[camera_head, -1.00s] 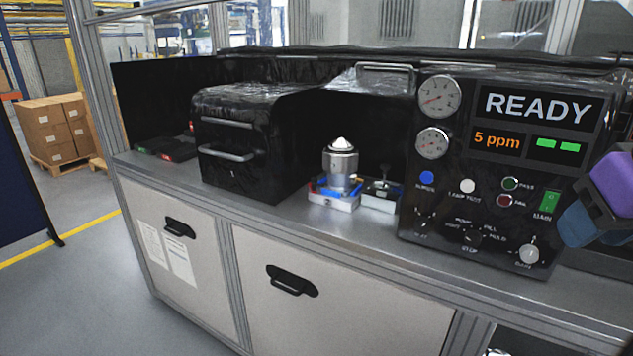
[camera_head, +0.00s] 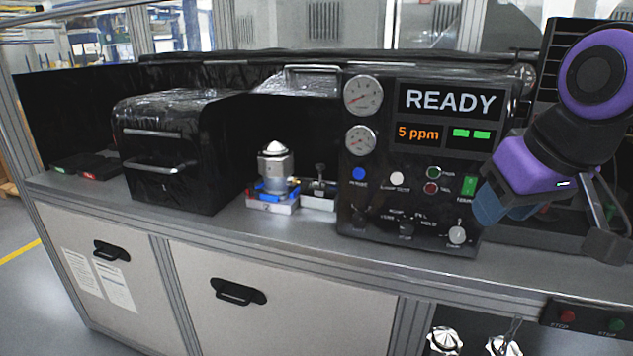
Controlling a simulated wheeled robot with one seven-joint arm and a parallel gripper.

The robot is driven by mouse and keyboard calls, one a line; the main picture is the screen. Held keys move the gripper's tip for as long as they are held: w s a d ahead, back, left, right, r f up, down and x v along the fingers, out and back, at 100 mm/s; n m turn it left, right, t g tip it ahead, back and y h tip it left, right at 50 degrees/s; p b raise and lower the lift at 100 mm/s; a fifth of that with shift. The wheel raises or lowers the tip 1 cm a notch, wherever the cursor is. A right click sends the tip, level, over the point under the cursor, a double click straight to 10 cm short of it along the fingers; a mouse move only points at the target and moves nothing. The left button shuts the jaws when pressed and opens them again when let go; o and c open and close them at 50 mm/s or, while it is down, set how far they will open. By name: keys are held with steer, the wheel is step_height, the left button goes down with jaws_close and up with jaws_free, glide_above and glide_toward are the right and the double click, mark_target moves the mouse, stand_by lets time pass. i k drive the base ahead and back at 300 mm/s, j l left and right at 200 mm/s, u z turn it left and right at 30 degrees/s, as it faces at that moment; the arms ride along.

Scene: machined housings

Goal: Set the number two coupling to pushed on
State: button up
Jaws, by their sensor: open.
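I cannot make out a coupling marked number two. A silver machined housing with a pale cone-shaped top (camera_head: 274,165) stands upright on a blue and white fixture (camera_head: 270,203). A smaller white block with a dark stem fitting (camera_head: 319,190) sits just right of it; whether this is a coupling, I cannot tell. My purple and black arm hangs at the upper right, in front of the test panel's right side. My gripper (camera_head: 606,235) shows only in part at the right edge, open, well right of the housing and apart from it.
The black test panel (camera_head: 420,170) has gauges, knobs and a READY display. A black box with handles (camera_head: 165,150) stands left on the grey bench (camera_head: 230,225). A red and green button box (camera_head: 590,319) is at lower right. Silver parts (camera_head: 445,340) lie below. The bench front is partly clear.

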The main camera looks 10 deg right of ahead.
mark_target(319, 187)
steer(key=i+j, duration=0.45)
steer(key=i+j+u, duration=0.15)
steer(key=i+j, duration=0.3)
steer(key=i+l, duration=0.05)
steer(key=i, duration=0.05)
